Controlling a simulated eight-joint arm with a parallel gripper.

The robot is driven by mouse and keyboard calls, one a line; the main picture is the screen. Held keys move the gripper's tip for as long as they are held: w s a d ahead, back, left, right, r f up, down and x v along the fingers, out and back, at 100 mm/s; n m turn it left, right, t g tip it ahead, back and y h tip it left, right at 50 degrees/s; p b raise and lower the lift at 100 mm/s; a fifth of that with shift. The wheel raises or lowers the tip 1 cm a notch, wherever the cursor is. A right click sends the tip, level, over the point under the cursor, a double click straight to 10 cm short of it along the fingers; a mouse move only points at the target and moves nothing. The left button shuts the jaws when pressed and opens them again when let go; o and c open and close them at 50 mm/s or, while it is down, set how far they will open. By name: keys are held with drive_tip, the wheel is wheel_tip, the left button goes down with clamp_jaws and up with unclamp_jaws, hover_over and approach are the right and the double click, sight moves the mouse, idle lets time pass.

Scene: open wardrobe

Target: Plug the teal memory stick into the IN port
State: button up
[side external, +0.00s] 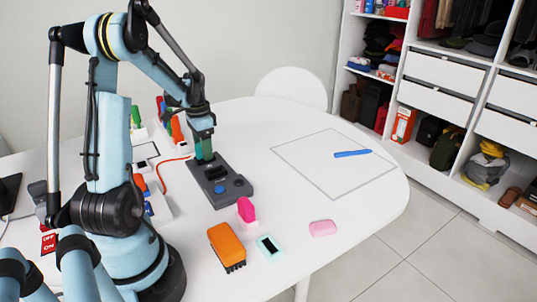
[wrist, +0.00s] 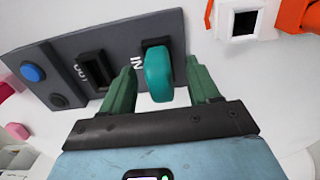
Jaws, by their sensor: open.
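The teal memory stick (wrist: 159,75) stands at the port marked IN on the dark grey port block (wrist: 105,50). One end meets the IN slot; I cannot tell how deep it sits. My gripper (wrist: 162,88) is open, with one green finger on each side of the stick and a visible gap to both. The port marked OUT (wrist: 92,68) is an empty dark slot beside it. In the side view my gripper (side external: 204,150) is low over the far end of the port block (side external: 232,190), and the stick is not clearly distinguishable there.
A pink stick (side external: 246,209), an orange brush (side external: 225,245), a teal-framed item (side external: 269,247) and a pink eraser (side external: 323,228) lie near the table's front. A blue pen (side external: 352,153) lies on an outlined sheet (side external: 320,170). An orange cable runs left of the block.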

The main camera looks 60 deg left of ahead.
drive_tip(key=shift+r, duration=0.1)
wheel_tip(320, 180, up, 12)
idle(0.6)
drive_tip(key=shift+d, duration=0.1)
drive_tip(key=w+d+r+t+y, duration=0.1)
drive_tip(key=w+d+t, duration=0.15)
drive_tip(key=d, duration=0.55)
drive_tip(key=w+d+t, duration=0.1)
drive_tip(key=w+d, duration=0.2)
drive_tip(key=d, duration=0.6)
drive_tip(key=s+d+f+t, duration=0.1)
drive_tip(key=d+t, duration=0.1)
drive_tip(key=d, duration=0.5)
drive_tip(key=s+d+f+t+h, duration=0.1)
drive_tip(key=d+f, duration=0.1)
drive_tip(key=d, duration=0.6)
drive_tip(key=shift+d+t, duration=0.2)
drive_tip(key=shift+t, duration=0.15)
